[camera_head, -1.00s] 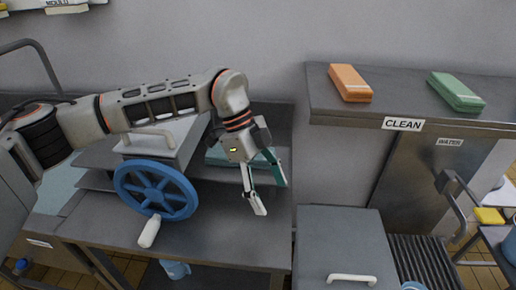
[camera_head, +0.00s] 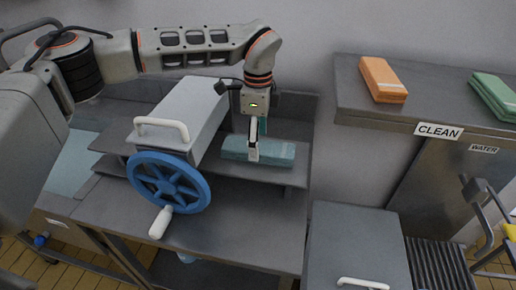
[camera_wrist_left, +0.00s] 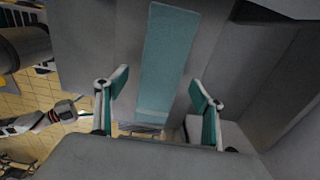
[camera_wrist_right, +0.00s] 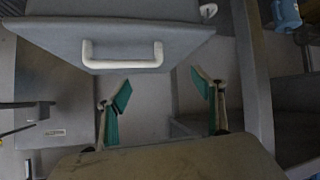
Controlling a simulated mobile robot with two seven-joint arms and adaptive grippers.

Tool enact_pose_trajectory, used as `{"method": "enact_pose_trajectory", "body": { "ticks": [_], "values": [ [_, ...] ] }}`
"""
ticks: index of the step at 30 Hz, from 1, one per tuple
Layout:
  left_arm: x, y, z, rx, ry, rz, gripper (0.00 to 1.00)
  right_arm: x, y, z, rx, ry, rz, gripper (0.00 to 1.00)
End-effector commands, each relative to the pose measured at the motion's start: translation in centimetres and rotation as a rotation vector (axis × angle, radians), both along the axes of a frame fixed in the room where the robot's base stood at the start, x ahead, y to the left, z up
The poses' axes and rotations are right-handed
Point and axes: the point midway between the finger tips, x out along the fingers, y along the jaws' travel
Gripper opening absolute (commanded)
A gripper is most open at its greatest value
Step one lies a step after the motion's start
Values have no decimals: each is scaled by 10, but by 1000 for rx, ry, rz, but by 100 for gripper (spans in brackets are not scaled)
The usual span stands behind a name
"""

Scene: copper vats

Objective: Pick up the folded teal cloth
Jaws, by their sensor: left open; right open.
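The folded teal cloth (camera_head: 277,154) lies on the grey shelf beside the machine with the blue wheel. My left gripper (camera_head: 253,157) points down over the cloth in the head view and hides part of it. In the left wrist view the cloth (camera_wrist_left: 167,55) is a long teal strip lying ahead, in line with the gap between the spread fingers of the left gripper (camera_wrist_left: 160,84). Whether the fingertips touch it I cannot tell. My right gripper (camera_wrist_right: 161,88) is open and empty in its wrist view and is outside the head view.
The grey machine (camera_head: 190,108) with a blue wheel (camera_head: 168,183) and white crank stands left of the cloth. Orange (camera_head: 383,79) and green (camera_head: 494,95) folded cloths lie on the right counter (camera_head: 430,100). A white-handled grey box (camera_head: 357,245) is below; a white handle (camera_wrist_right: 122,63) faces my right gripper.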

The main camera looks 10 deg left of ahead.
Motion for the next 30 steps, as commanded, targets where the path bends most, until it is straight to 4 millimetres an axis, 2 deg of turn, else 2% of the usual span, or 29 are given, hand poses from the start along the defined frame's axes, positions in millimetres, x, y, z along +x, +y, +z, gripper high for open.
{"method": "enact_pose_trajectory", "body": {
  "ticks": [4, 12, 14, 18, 30],
  "values": [
    [0, 1, -15, 0, 0, -1, 68, 1, 0, 4, 0, -2, -1, 68],
    [0, 0, -19, -1, -1, -1, 68, 2, 0, 4, 1, -4, 0, 68],
    [0, 0, -18, -1, -1, -1, 55, 2, 0, 4, 1, -4, 0, 68],
    [0, 0, -18, -1, -1, -1, 20, 2, 0, 4, 1, -4, 0, 68],
    [0, 0, -14, -2, -2, -1, 19, 2, 0, 4, 1, -4, 0, 68]
  ]
}}
